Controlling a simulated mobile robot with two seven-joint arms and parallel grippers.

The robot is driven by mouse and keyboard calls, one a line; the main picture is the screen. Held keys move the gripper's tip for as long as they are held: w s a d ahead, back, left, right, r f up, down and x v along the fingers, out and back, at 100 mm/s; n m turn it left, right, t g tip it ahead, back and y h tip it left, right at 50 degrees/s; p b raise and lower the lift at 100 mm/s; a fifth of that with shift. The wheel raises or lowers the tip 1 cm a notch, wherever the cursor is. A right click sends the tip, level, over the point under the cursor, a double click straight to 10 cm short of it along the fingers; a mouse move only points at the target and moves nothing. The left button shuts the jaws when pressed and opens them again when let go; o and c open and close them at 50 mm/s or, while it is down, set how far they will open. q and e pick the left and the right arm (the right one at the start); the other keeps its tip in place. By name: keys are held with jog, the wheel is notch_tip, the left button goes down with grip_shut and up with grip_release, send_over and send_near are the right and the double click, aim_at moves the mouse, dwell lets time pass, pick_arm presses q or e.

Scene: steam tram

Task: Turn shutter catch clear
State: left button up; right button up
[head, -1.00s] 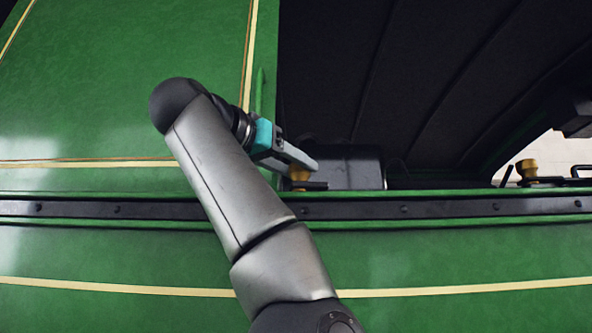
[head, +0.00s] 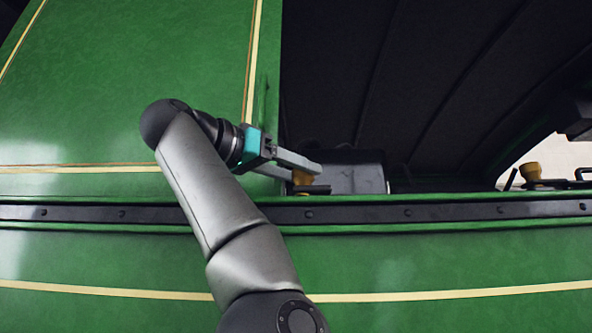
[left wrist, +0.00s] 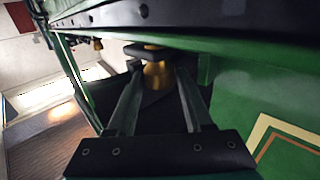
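A brass catch knob (head: 302,179) stands on the green sill at the opening's lower left, partly hidden by my fingers in the head view. My left gripper (head: 313,178) reaches in from the left, one finger along the far side of the knob and one along the near side. In the left wrist view the knob (left wrist: 157,75) sits between the fingertips (left wrist: 158,80) under a dark bar (left wrist: 148,50). The fingers are apart, with narrow gaps seeming to show beside the knob. My right gripper is out of view.
A second brass knob (head: 530,172) stands farther right on the sill. A black box (head: 345,172) is just behind the first knob. A riveted dark rail (head: 400,211) runs along the green side. A green panel (head: 110,90) closes off the left.

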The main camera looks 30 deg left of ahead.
pick_arm(q)
jog(key=o, duration=0.3)
jog(key=shift+o, duration=0.2)
dwell(0.3)
